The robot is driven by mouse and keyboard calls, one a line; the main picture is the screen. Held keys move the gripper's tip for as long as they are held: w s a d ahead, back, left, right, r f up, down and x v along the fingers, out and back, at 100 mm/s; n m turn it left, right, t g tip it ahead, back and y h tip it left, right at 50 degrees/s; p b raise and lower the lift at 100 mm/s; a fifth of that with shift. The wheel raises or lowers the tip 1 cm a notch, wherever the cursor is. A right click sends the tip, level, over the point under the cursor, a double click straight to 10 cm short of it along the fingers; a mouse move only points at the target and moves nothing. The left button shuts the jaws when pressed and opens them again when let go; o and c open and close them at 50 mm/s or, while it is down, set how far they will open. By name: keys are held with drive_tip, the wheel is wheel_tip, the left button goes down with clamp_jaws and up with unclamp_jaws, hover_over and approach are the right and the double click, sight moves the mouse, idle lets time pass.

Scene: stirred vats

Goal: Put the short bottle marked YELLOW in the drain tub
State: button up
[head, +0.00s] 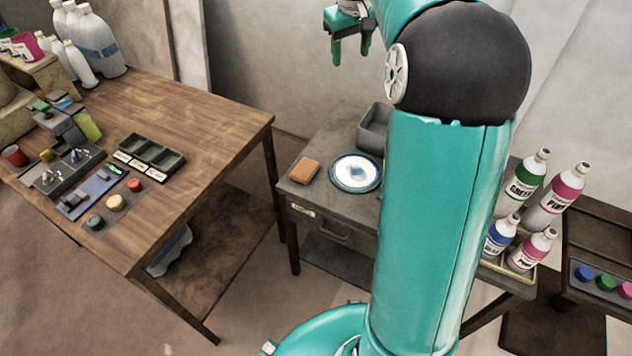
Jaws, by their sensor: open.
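My gripper (351,50) is open and empty, raised in front of the wall at the top centre. I see no bottle marked YELLOW; my arm hides part of the scene. Right of my arm stand a tall GREEN bottle (522,187), a tall PINK bottle (556,196), a short blue-labelled bottle (500,235) and a short pink-labelled bottle (532,249). A grey open tub (373,131), perhaps the drain tub, sits at the back of the small grey table, partly hidden by my arm.
The grey table (330,140) also holds a sponge (304,171) and a round plate (355,173). The wooden table (200,125) at left carries several white bottles, a three-compartment tray (151,155) and small items; its right part is clear. Coloured caps (606,281) lie at far right.

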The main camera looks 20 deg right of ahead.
drive_tip(key=s+a+r+t, duration=0.2)
drive_tip(key=s+a, duration=1.1)
drive_tip(key=s+a+f+t, duration=0.1)
drive_tip(key=s+a+f, duration=0.2)
drive_tip(key=s, duration=0.4)
drive_tip(key=s+a+f+y, duration=0.1)
drive_tip(key=s+a+f, duration=0.3)
drive_tip(key=s, duration=0.4)
drive_tip(key=shift+a+f+t, duration=0.15)
drive_tip(key=shift+a+t, duration=0.25)
drive_tip(key=shift+a, duration=0.2)
drive_tip(key=shift+d, duration=0.1)
